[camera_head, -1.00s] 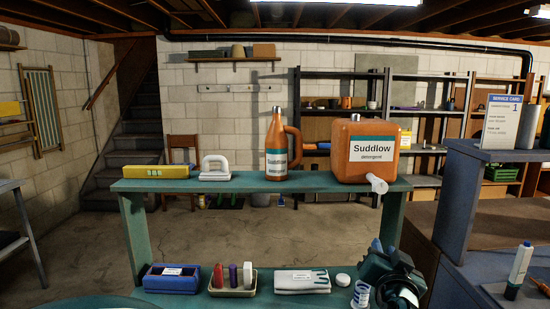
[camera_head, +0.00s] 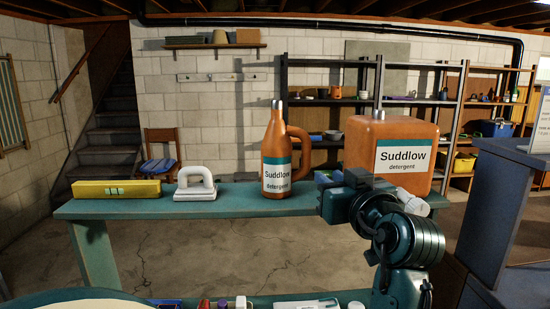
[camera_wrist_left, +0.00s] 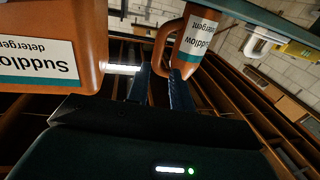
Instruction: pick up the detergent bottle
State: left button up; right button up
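The detergent bottle (camera_head: 277,160) is orange with a handle on its right side and a "Suddlow detergent" label. It stands upright on the teal shelf (camera_head: 240,199). My left gripper (camera_head: 327,190) is just right of the bottle's handle in the head view, its fingers towards the bottle. In the left wrist view, which is turned over, the bottle (camera_wrist_left: 196,42) shows at the top, and my open left gripper (camera_wrist_left: 160,76) has its two dark fingers apart near the handle. I cannot tell whether they touch it. My right gripper is not in view.
A large orange detergent container (camera_head: 362,142) with a white spout (camera_head: 408,201) stands close on the right, partly behind my arm. A white-handled brush (camera_head: 195,184) and a yellow box (camera_head: 117,189) are on the shelf to the left. Small items are on the level below.

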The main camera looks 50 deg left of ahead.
aim_at(307, 161)
pick_arm(q)
jog(key=p+x, duration=0.2)
jog(key=x, duration=0.5)
jog(key=shift+a+r, duration=0.2)
jog(key=shift+w+a+p, duration=0.1)
jog(key=shift+a+p, duration=0.1)
jog(key=shift+p, duration=0.1)
jog(key=shift+w+a, duration=0.1)
jog(key=shift+a, duration=0.15)
jog(key=p+x, duration=0.1)
jog(key=x, duration=0.1)
jog(key=p+x, duration=0.1)
jog(key=x, duration=0.1)
jog(key=shift+w+a+f, duration=0.15)
jog(key=shift+a+f, duration=0.1)
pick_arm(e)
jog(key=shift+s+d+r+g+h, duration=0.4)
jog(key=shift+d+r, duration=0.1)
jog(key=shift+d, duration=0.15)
pick_arm(q)
jog(key=c, duration=0.4)
grip_shut()
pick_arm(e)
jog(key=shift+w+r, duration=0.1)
